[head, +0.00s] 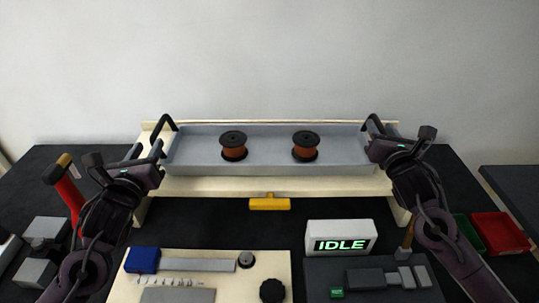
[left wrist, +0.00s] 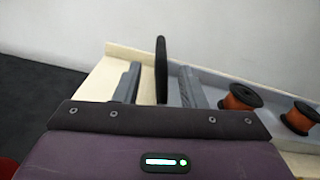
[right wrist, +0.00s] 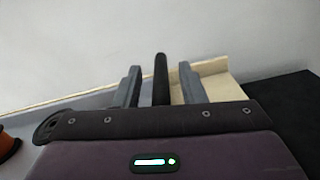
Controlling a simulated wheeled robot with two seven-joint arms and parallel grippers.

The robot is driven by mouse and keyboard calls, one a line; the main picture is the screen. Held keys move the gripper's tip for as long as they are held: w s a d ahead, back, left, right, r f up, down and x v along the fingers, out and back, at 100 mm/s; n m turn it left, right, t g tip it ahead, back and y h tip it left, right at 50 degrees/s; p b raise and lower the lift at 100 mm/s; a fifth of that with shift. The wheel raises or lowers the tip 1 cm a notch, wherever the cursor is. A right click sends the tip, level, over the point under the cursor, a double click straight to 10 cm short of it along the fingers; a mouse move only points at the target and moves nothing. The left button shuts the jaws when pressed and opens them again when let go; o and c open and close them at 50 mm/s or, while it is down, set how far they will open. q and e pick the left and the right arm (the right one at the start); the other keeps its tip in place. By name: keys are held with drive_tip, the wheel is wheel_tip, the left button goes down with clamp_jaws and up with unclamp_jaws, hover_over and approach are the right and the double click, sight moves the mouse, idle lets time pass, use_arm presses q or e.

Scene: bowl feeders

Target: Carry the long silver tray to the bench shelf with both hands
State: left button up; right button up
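The long silver tray (head: 270,168) rests level on the cream bench shelf (head: 235,187) in the head view. Two dark-flanged spools with copper-coloured winding, a left spool (head: 233,146) and a right spool (head: 305,146), stand upright in it. Each tray end has a black handle. My left gripper (head: 159,148) is at the left handle; in the left wrist view the handle (left wrist: 161,70) stands between parted fingers, with gaps on both sides. My right gripper (head: 376,138) is at the right handle; in the right wrist view the handle (right wrist: 160,80) also stands between parted fingers, with gaps.
A yellow block (head: 269,203) sits below the shelf's front edge. A white IDLE display (head: 341,238), a cream board (head: 223,270) and a dark fixture panel (head: 400,293) lie in front. A red bin (head: 500,233) is at right, a red-handled tool (head: 70,195) at left.

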use_arm(q)
drive_tip(key=s, duration=0.4)
drive_tip(key=shift+s, duration=0.2)
use_arm(e)
drive_tip(key=s, duration=1.2)
